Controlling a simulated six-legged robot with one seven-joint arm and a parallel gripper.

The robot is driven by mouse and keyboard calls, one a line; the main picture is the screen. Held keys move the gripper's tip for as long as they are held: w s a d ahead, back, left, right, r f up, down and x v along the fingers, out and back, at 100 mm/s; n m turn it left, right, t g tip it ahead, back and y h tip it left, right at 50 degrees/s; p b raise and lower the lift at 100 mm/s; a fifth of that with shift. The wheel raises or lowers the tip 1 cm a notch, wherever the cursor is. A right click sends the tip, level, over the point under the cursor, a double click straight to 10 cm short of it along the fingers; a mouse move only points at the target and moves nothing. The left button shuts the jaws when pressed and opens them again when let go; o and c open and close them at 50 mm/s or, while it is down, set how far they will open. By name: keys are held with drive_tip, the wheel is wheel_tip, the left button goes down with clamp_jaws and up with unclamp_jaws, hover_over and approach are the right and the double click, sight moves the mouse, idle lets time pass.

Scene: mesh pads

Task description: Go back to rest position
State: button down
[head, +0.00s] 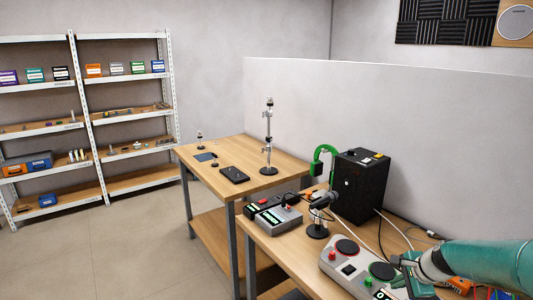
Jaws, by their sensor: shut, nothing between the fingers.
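My arm reaches in from the right edge at the bottom right of the head view. My gripper (403,272) is small in the picture, low over the right end of a grey control box (345,262). Its fingers are shut and hold nothing. The box has two round black pads, a red button and a green button. I cannot tell whether the fingertips touch the box. Part of the box and the bench behind my arm are hidden.
The box stands on a wooden bench (283,243) with a black cabinet (360,185), a dark microphone-like device (319,215), loose cables and small grey devices (272,211). A second table (205,170) holds a metal stand (268,140). Shelves (83,110) stand left; the floor (110,255) is clear.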

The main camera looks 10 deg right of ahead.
drive_tip(key=s+a+r+n+g+h, duration=0.1)
drive_tip(key=s+a+r+n, duration=0.35)
drive_tip(key=a, duration=0.35)
drive_tip(key=s+a+r+n+h, duration=0.1)
drive_tip(key=s+a+r+n, duration=0.35)
drive_tip(key=a, duration=0.35)
drive_tip(key=s+a+r+n+g+h, duration=0.1)
drive_tip(key=s+a+r+n, duration=0.3)
drive_tip(key=a, duration=0.4)
drive_tip(key=s+a+r+n+t+y, duration=0.1)
drive_tip(key=s+a+r+n, duration=0.1)
drive_tip(key=s+a+n, duration=0.2)
drive_tip(key=s+n, duration=0.2)
drive_tip(key=s, duration=0.1)
drive_tip(key=shift+a+r+t, duration=0.15)
drive_tip(key=shift+a+t, duration=0.1)
drive_tip(key=shift+t, duration=0.05)
